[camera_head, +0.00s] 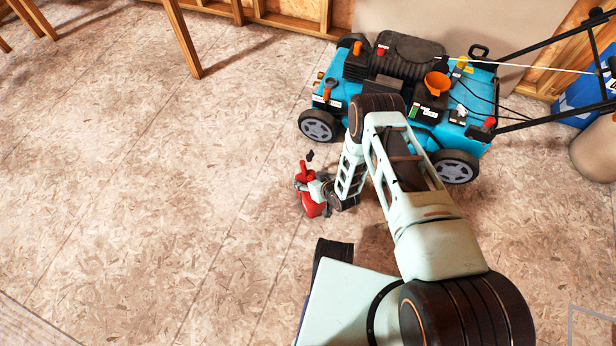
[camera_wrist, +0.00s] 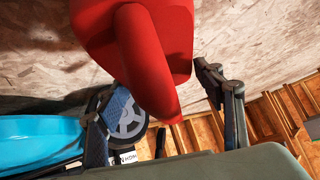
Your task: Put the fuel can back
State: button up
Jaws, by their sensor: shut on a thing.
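The red fuel can (camera_head: 306,201) is at the end of my arm, over the floor just left of the mower. My gripper (camera_head: 314,186) is shut on it. In the wrist view the can (camera_wrist: 150,55) fills the top middle, with its thick red handle running down between my two fingers (camera_wrist: 160,100). Whether the can touches the floor or hangs just above it, I cannot tell. Part of the can is hidden by my gripper in the head view.
A blue mower (camera_head: 400,90) with an orange funnel (camera_head: 437,83) on top stands beyond my arm. A grey square outline (camera_head: 572,325) is on the floor at lower right. A beige cylinder (camera_head: 596,150) stands at the right edge. The floor (camera_head: 150,190) at left is clear.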

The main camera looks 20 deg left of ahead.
dwell(0.3)
jog(key=o, duration=1.8)
jog(key=shift+c, duration=0.2)
jog(key=shift+r, duration=0.15)
